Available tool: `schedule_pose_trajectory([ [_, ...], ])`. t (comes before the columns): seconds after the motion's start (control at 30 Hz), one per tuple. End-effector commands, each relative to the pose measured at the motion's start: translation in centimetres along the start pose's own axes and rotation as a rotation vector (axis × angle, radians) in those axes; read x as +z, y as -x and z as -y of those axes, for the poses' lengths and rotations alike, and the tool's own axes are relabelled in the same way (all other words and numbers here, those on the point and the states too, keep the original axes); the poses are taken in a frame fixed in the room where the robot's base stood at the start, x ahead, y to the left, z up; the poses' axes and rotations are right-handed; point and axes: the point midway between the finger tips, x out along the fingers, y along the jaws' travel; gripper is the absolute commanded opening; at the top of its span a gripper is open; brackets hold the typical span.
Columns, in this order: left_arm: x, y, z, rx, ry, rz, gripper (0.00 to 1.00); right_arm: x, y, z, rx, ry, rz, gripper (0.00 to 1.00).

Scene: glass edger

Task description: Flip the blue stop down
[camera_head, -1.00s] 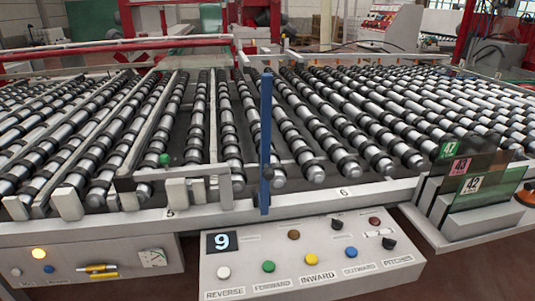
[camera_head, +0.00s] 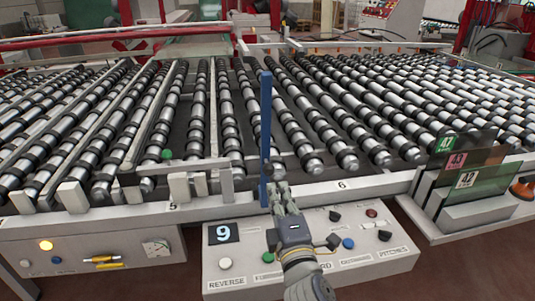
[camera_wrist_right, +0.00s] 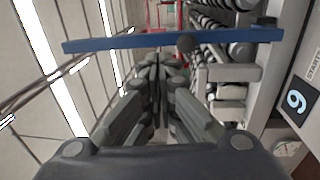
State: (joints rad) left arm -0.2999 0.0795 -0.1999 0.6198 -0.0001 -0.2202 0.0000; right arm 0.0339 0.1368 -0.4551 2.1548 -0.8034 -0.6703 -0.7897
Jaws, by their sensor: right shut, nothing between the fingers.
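The blue stop (camera_head: 266,135) is a tall, narrow blue bar standing upright at the front edge of the roller table. In the right wrist view the blue stop (camera_wrist_right: 130,42) crosses the picture as a long bar beyond the fingers, with a dark round knob on it. My right gripper (camera_head: 278,188) is shut and empty, close to the lower part of the stop on its right side. It also shows in the right wrist view (camera_wrist_right: 155,75). I cannot tell whether the fingers touch the bar. My left gripper is not in view.
The roller table (camera_head: 345,185) fills the middle. Below it the control panel (camera_head: 225,270) with several buttons and a 9 display is partly covered by my right arm. Numbered glass panes (camera_head: 470,160) stand in a rack at the right. A grey bracket (camera_head: 180,185) sits left of the stop.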

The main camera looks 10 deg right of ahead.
Motion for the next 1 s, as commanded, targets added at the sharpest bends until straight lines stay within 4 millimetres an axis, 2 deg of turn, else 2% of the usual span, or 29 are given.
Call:
schedule_pose_trajectory([
  [0.27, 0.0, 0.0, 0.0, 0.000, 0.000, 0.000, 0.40, 0.0, 0.0, 0.0, 0.000, 0.000, 0.000, 0.00],
  [0.43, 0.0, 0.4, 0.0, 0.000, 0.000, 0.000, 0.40, 0.0, -1.0, -0.1, -0.001, 0.000, 0.001, 0.00],
  [1.0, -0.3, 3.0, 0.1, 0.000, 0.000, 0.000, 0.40, 0.0, -11.0, -0.2, -0.002, -0.001, 0.001, 0.00],
])
